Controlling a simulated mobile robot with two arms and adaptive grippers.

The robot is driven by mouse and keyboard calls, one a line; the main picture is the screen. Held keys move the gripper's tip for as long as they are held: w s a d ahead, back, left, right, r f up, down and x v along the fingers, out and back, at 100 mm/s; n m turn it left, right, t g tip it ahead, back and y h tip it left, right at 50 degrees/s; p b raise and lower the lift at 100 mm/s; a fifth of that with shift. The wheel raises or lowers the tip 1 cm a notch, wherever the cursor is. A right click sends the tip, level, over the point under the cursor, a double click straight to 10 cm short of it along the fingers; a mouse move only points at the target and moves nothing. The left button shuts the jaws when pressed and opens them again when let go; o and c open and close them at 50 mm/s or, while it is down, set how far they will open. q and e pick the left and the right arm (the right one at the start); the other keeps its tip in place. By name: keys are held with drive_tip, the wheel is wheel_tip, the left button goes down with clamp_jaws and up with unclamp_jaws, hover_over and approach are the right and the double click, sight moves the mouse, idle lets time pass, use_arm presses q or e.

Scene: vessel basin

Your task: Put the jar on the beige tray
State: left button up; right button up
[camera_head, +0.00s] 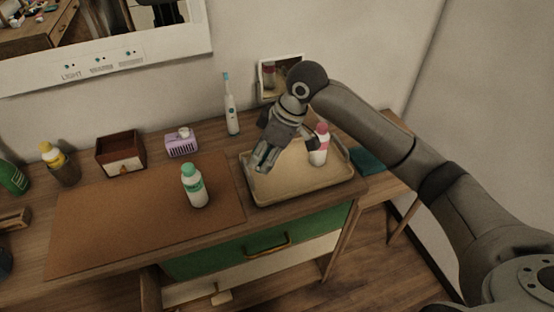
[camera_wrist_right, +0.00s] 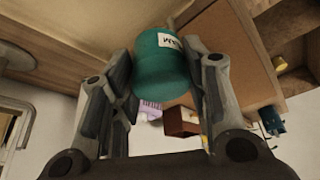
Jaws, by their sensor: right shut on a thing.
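My right gripper (camera_head: 266,158) reaches in from the right and hangs over the left part of the beige tray (camera_head: 287,198). In the right wrist view its two fingers (camera_wrist_right: 163,75) are shut on a teal jar (camera_wrist_right: 160,70) with a white label. In the head view I cannot make out the jar; the gripper seems to hide it. The tray lies on the wooden table, and a white and pink bottle (camera_head: 318,150) stands at its right side. My left gripper is not in view.
A white bottle with a green cap (camera_head: 194,188) stands on the brown mat (camera_head: 130,215). A white and blue toothbrush (camera_head: 231,108), a purple box (camera_head: 181,142) and a small wooden box (camera_head: 121,153) stand along the wall. A dark teal cloth (camera_head: 368,160) lies right of the tray.

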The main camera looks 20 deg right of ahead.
drive_tip(key=w+d+f, duration=0.2)
drive_tip(key=f, duration=0.1)
drive_tip(key=w+d+f, duration=0.1)
drive_tip(key=w+f, duration=0.1)
drive_tip(key=shift+f+p, duration=0.1)
drive_tip(key=shift+p, duration=0.25)
drive_tip(key=shift+w+d+f, duration=0.25)
drive_tip(key=shift+d+f, duration=0.05)
drive_tip(key=shift+f, duration=0.15)
wheel_tip(320, 180, down, 3)
drive_tip(key=shift+d+p, duration=0.1)
drive_tip(key=shift+p, duration=0.5)
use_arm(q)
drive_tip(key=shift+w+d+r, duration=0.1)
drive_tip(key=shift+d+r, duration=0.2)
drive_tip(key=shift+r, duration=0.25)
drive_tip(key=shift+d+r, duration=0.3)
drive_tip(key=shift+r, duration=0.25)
use_arm(e)
drive_tip(key=shift+f, duration=0.15)
drive_tip(key=o, duration=1.1)
drive_tip(key=shift+f, duration=0.15)
drive_tip(key=shift+c, duration=0.2)
use_arm(q)
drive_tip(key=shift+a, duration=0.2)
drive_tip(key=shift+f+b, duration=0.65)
drive_tip(key=shift+b, duration=0.05)
use_arm(e)
drive_tip(key=v, duration=1.2)
drive_tip(key=shift+r, duration=0.2)
